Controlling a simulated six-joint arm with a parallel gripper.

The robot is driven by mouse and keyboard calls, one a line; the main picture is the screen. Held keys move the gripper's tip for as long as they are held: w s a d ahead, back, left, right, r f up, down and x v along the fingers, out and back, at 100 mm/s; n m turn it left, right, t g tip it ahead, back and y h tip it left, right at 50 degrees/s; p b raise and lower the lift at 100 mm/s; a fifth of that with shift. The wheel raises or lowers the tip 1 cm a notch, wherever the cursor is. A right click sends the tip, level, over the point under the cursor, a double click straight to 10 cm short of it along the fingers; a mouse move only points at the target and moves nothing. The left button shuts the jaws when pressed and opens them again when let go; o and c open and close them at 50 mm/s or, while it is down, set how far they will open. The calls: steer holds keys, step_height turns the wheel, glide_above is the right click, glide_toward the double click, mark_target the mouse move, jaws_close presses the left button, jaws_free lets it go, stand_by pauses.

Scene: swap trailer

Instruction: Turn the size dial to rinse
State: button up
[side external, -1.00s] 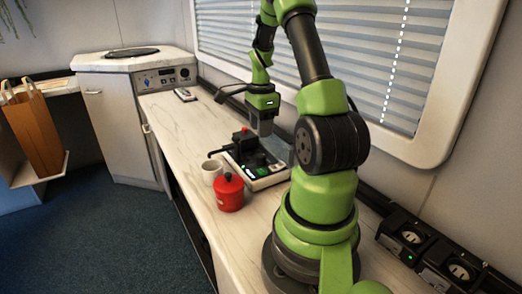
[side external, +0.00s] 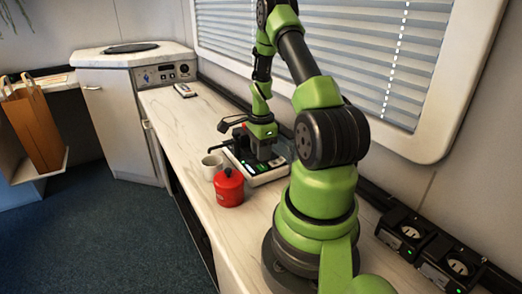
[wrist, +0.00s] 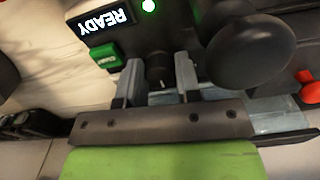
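The coffee machine (side external: 272,178) is a low black and pale unit on the counter, partly hidden by my gripper in the side view. In the wrist view its panel has a lit READY display (wrist: 103,21), a green button (wrist: 104,56) and a small dark dial (wrist: 158,68), seemingly the size dial. My gripper (wrist: 158,76) has its two grey fingers on either side of this dial, with a small gap visible on each side. The dial's markings are not readable. In the side view my gripper (side external: 262,150) is down at the machine, its fingertips hard to see.
A large dark round part (wrist: 250,52) is close right of the fingers in the wrist view. A red canister (side external: 229,188) and a white cup (side external: 212,166) stand beside the machine. The counter (side external: 190,125) beyond is mostly clear.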

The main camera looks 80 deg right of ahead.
steer(key=shift+c, duration=0.6)
steer(key=shift+n, duration=2.2)
steer(key=o, duration=0.6)
step_height(320, 180, up, 10)
